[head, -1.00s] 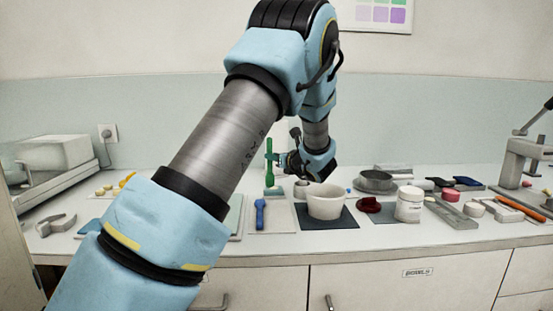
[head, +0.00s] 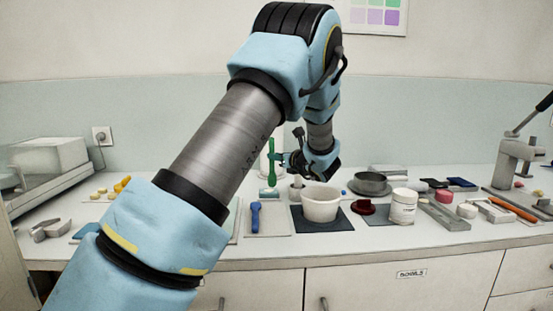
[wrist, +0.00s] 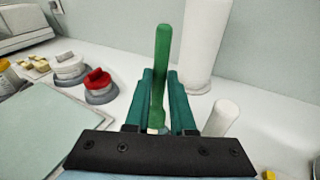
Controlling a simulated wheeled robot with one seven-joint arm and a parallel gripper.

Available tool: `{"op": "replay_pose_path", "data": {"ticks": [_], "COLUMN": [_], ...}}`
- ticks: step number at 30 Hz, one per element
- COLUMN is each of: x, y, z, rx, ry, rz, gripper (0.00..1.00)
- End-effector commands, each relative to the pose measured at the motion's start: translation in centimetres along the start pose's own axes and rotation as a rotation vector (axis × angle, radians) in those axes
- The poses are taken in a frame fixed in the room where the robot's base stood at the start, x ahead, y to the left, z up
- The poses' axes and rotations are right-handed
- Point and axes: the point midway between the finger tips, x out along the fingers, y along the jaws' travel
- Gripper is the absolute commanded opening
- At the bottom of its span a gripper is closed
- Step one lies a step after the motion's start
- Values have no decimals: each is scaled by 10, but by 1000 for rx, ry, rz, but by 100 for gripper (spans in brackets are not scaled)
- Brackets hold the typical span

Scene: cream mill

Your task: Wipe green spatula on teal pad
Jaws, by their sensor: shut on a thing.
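The green spatula (head: 271,163) stands upright in my gripper (head: 286,160), over the back middle of the counter. In the wrist view my gripper (wrist: 157,128) has its teal fingers shut on the green handle (wrist: 162,60), which points up between them. A small pale teal block, seemingly the teal pad (head: 269,194), is at the spatula's lower end in the head view. I cannot tell whether they touch. The spatula's lower part and the pad are hidden in the wrist view.
A blue spatula (head: 256,214) lies on a tray in front. A white bowl (head: 321,208) stands on a dark mat to the right. A white cylinder (wrist: 203,45) stands close behind the gripper. Jars and dishes crowd the right; a pale board (wrist: 45,135) lies left.

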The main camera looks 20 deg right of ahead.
Motion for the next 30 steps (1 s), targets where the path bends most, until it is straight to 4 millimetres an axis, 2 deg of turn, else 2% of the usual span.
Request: {"op": "replay_pose_path", "data": {"ticks": [3,21,30], "x": [-2,-7,-7], "y": [1,3,3], "z": [11,49,50], "rx": [-2,-1,0], "ry": [-1,0,0], "rz": [0,-1,-1], "gripper": [0,0,0]}}
